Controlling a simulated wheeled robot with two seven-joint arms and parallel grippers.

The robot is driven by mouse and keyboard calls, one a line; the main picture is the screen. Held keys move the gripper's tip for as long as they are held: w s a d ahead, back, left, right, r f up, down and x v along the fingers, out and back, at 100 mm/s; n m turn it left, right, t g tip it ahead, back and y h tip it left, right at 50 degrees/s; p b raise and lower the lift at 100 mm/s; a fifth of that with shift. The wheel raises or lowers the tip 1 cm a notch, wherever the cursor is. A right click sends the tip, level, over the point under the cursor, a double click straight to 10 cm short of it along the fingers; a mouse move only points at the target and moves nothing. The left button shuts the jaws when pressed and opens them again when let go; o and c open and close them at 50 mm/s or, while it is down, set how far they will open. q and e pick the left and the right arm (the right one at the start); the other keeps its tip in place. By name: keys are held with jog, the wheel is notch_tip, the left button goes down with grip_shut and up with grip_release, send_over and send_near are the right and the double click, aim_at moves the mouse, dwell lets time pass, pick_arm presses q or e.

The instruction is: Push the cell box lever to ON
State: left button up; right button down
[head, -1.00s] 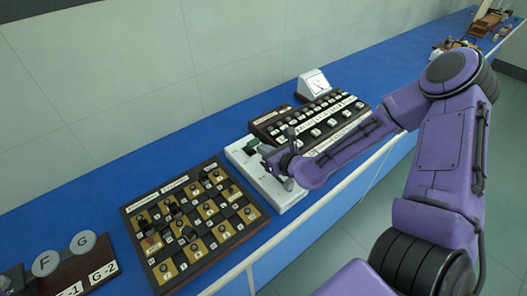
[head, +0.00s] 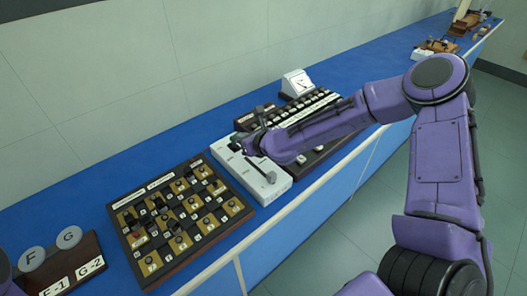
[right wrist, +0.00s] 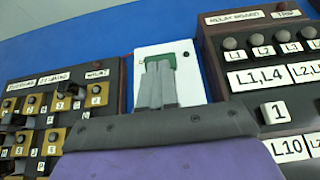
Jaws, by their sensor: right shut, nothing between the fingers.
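The cell box is the white box (head: 278,187) on the blue bench, between two dark boards. A grey lever with a round knob (head: 270,177) lies over its front part, tilted toward the bench's front edge. My right gripper (head: 240,146) is over the back part of the box, behind the lever knob, with its fingers shut and empty. In the right wrist view the shut fingers (right wrist: 158,82) lie over the white box (right wrist: 186,83), in front of a green part (right wrist: 184,62). The lever is not visible there, and ON/OFF lettering is not readable. My left gripper is out of view.
A board with brass plates and dark plugs (head: 180,220) stands left of the box. The relay board (right wrist: 217,75) stands close on its right. A white meter (head: 297,83) is behind. Blue bench surface is free behind the plug board.

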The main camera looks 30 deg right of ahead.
jog(key=shift+w+a+r, duration=0.1)
jog(key=shift+w+r, duration=0.15)
jog(key=shift+w, duration=0.15)
jog(key=shift+w+a+r, duration=0.1)
jog(key=shift+w, duration=0.3)
jog(key=shift+w+r+b, duration=0.15)
jog(key=shift+w+b, duration=0.55)
jog(key=shift+w, duration=0.5)
jog(key=shift+w+r, duration=0.2)
jog(key=shift+w, duration=0.25)
jog(key=shift+w+a+r+b, duration=0.1)
jog(key=shift+w+a+b, duration=0.15)
jog(key=shift+w+b, duration=0.45)
jog(key=shift+w, duration=0.1)
jog(key=s+r+p, duration=0.3)
jog(key=r+p, duration=0.4)
jog(key=r, duration=0.2)
jog(key=shift+s+d+r+p, duration=0.2)
jog(key=shift+d+p, duration=0.05)
jog(key=shift+p, duration=0.1)
